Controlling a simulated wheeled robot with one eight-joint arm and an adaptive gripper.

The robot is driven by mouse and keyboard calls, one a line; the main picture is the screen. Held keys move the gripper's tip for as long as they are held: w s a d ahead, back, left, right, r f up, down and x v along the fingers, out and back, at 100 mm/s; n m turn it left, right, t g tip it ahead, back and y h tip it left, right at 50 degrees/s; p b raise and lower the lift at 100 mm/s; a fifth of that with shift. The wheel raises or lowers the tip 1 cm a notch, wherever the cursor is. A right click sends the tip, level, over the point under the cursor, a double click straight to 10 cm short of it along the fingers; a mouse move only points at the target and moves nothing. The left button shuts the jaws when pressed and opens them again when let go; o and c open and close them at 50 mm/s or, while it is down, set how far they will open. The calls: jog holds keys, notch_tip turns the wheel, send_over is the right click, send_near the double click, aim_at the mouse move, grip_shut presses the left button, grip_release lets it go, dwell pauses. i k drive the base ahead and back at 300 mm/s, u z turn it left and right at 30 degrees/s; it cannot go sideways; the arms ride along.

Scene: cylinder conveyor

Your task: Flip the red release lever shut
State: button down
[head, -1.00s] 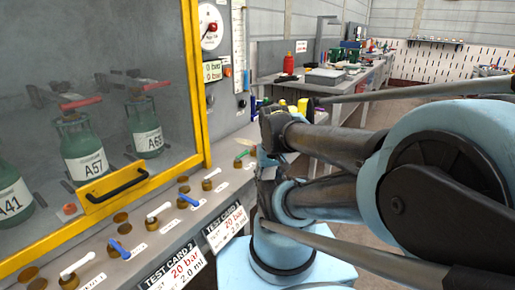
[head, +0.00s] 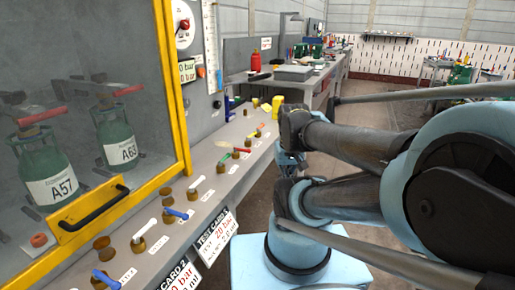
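Red-handled levers (head: 43,116) sit on the clamps above the green cylinders A57 (head: 52,182) and A63 (head: 120,149), behind the cabinet glass. A small red-tipped lever (head: 242,150) also shows on the bench valve row. I cannot tell which one is the release lever. My gripper (head: 291,163) seems to be the small blue-grey part below my dark arm joint, beside the bench's right edge. It is apart from these levers, and its fingers are too small and hidden to read.
The yellow-framed cabinet door (head: 172,85) is closed, with a black handle (head: 94,208). White, blue and green valve levers line the bench ledge (head: 150,262). Test cards (head: 216,239) hang on its front. A further workbench (head: 300,83) stands behind. Open floor lies to the right.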

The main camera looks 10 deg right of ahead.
aim_at(236, 150)
jog(key=z, duration=0.2)
jog(key=k, duration=1.75)
jog(key=u, duration=0.35)
jog(key=i, duration=1)
